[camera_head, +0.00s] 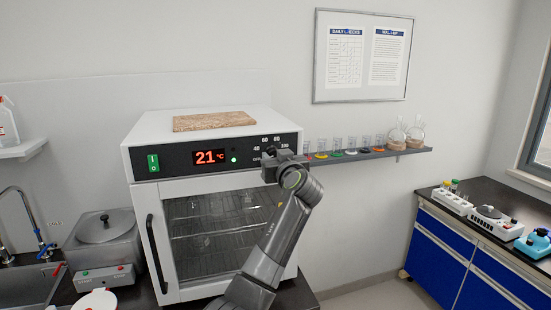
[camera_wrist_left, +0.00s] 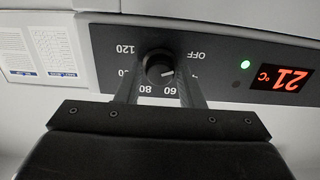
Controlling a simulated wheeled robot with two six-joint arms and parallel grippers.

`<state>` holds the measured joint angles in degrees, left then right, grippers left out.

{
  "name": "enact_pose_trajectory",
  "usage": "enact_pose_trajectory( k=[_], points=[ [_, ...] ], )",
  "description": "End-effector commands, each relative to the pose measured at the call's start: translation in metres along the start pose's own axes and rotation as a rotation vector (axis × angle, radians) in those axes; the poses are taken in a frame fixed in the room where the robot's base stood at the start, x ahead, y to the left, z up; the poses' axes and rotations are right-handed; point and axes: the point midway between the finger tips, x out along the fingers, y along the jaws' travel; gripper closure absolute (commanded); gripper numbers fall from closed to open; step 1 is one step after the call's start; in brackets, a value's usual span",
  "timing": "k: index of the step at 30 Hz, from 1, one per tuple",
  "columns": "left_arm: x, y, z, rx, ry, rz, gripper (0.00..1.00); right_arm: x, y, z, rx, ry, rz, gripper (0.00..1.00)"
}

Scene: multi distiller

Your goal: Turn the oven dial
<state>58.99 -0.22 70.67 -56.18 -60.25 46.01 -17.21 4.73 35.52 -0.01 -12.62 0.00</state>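The white oven (camera_head: 163,188) has a black front panel with a red display (camera_head: 208,157) reading 21 °C and a green light. The oven dial (camera_wrist_left: 160,67) is a small black knob ringed by numbers and OFF, seen upside down in the left wrist view; its pale mark appears to point towards the lower right. My left gripper (camera_wrist_left: 160,80) has one finger on each side of the dial, with hardly any gap, and looks shut on it. In the head view my left gripper (camera_head: 272,155) covers the dial. My right gripper is not in view.
A brown board (camera_head: 213,121) lies on the oven. A shelf (camera_head: 372,154) with several flasks is close to the right of the panel. The oven door handle (camera_head: 156,253) sticks out at the left. A metal bath (camera_head: 104,243) stands left of the oven.

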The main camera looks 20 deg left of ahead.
Motion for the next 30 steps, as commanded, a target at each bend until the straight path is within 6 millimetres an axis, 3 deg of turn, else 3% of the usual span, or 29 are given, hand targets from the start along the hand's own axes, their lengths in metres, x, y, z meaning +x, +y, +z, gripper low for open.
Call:
enact_pose_trajectory(
  k=[1,6,17,30],
  points=[
    [-0.0002,0.0001,-0.0001,0.0,0.0,0.0,0.72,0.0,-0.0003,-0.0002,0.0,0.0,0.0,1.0],
    [-0.0003,0.0002,-0.0001,0.0,0.0,0.0,0.93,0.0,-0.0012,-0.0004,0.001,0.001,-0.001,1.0],
    [-0.0004,0.0002,0.0002,0.067,0.0,0.0,0.93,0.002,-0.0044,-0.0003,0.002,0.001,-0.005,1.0],
    [-0.0004,0.0001,-0.0004,0.421,0.0,0.0,0.93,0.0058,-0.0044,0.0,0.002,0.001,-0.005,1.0]
  ],
)
